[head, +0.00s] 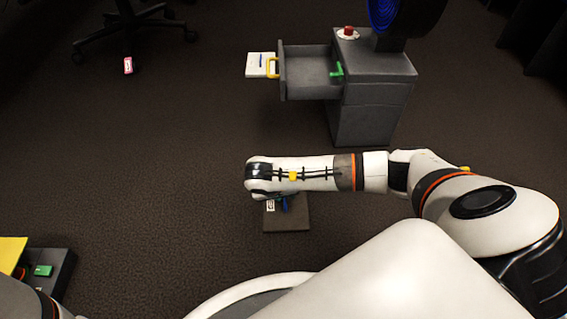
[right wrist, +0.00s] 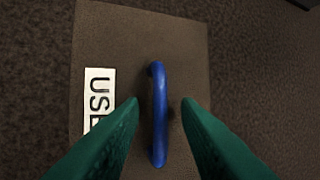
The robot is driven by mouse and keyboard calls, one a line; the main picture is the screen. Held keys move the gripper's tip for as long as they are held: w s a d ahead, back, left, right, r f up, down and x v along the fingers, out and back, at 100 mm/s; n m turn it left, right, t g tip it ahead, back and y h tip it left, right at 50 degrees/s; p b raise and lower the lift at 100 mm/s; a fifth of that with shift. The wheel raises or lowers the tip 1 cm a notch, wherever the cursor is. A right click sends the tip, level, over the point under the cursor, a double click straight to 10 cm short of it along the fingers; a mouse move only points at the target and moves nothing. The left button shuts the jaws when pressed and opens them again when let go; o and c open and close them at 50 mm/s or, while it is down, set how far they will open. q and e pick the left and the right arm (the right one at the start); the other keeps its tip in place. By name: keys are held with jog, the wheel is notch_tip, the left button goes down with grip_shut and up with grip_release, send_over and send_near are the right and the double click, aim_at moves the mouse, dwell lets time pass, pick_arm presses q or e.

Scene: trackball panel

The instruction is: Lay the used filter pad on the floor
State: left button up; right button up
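The used filter pad (head: 287,221) is a flat, dark brown-grey square below my right wrist in the head view. It appears to lie flat on the carpet. In the right wrist view the pad (right wrist: 190,40) has a blue loop handle (right wrist: 157,125) and a white label (right wrist: 98,98) reading "US…", the rest cut off by a finger. My right gripper (right wrist: 160,103) has green fingers, one on each side of the blue handle, with visible gaps. It is open and not closed on the handle. My left gripper is not in view.
A grey cabinet (head: 372,108) with an open drawer (head: 308,88) stands at the back. A dark box (head: 58,280) and yellow panel (head: 12,252) are lower left. Carpet around the pad is clear.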

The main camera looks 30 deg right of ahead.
jog(key=shift+r, duration=0.25)
jog(key=p+v, duration=0.9)
jog(key=v, duration=0.2)
jog(key=shift+a+r, duration=0.2)
jog(key=shift+r, duration=0.15)
